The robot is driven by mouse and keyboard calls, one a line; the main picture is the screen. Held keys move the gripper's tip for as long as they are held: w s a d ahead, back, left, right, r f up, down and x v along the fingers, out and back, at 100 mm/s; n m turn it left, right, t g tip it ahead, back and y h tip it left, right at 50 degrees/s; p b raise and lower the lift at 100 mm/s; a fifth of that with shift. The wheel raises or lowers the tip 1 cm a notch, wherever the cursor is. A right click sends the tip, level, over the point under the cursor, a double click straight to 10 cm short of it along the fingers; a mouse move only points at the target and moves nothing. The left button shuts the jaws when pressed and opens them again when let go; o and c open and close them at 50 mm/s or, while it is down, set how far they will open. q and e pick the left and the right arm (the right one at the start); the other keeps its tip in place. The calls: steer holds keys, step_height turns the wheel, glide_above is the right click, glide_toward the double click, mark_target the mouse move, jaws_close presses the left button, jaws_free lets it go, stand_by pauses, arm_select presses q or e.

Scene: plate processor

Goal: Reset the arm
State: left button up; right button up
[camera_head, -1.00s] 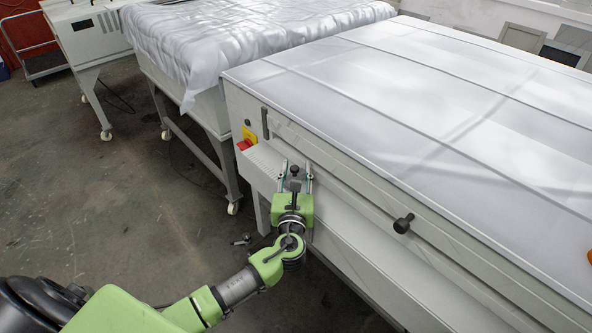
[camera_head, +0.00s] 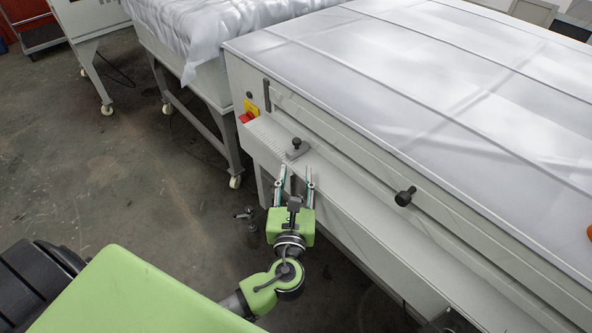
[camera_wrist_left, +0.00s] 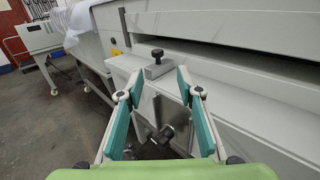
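My left gripper (camera_head: 294,186) is in front of the white plate processor (camera_head: 345,180), near its front ledge. Its two fingers are spread apart with nothing between them. In the left wrist view the open fingers (camera_wrist_left: 158,100) show on both sides, with a small black knob (camera_wrist_left: 157,54) on a grey block beyond and between them. In the head view this knob (camera_head: 296,143) sits on the ledge just past the fingertips, apart from them. My right gripper is not in view.
A red and yellow switch (camera_head: 247,115) is at the processor's left corner. A second black knob (camera_head: 404,197) sticks out of the front. A sheet-covered table (camera_head: 200,65) on wheels stands behind left. The concrete floor (camera_head: 90,190) on the left is clear.

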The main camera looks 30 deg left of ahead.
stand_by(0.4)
arm_select(q)
steer(key=s+a+f+n+g, duration=0.5)
steer(key=s+f+n+g, duration=0.35)
steer(key=n, duration=0.65)
steer(key=s+d+f+n+g+h, duration=0.2)
steer(key=s+d+n+h, duration=0.2)
steer(key=s+n, duration=0.35)
steer(key=s+d+f+n+g+h, duration=0.2)
steer(key=s+d+n+g+h, duration=0.15)
steer(key=s+n, duration=0.45)
steer(key=s+f+m, duration=0.1)
steer(key=s+f, duration=0.2)
steer(key=f, duration=2.3)
steer(key=s+a+f+g, duration=0.1)
steer(key=s+a+f, duration=0.1)
steer(key=s+f, duration=1.4)
steer(key=shift+s+a+g+y, duration=0.2)
steer(key=shift+s+g+y, duration=0.15)
steer(key=shift+s, duration=0.25)
